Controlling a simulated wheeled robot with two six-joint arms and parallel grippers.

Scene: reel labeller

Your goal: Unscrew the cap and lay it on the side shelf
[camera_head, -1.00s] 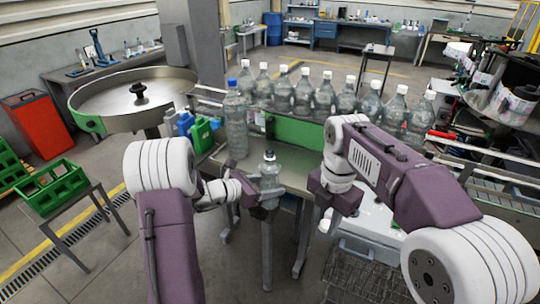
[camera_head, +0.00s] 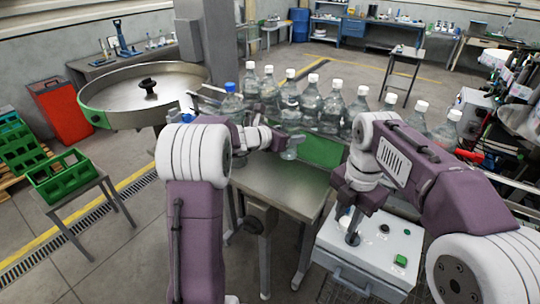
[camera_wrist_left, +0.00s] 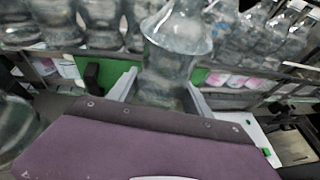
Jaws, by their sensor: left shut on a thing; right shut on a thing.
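My left gripper (camera_head: 283,142) is shut on a clear plastic bottle (camera_head: 291,150), held out in front of the row of bottles, above the far edge of the grey table. The left wrist view shows the bottle (camera_wrist_left: 170,60) between the two fingers; its top runs out of the picture, so I cannot see whether a cap is on it. My right gripper (camera_head: 354,222) points down over a white box, apart from the bottle. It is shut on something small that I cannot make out. I cannot pick out the cap to be unscrewed.
Several clear bottles with white caps (camera_head: 311,105) stand in a row behind, with a blue-capped bottle (camera_head: 231,103) at its left. The grey table (camera_head: 275,190) has a bare top. The white box (camera_head: 380,250) has a green button. A round steel turntable (camera_head: 150,95) stands left.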

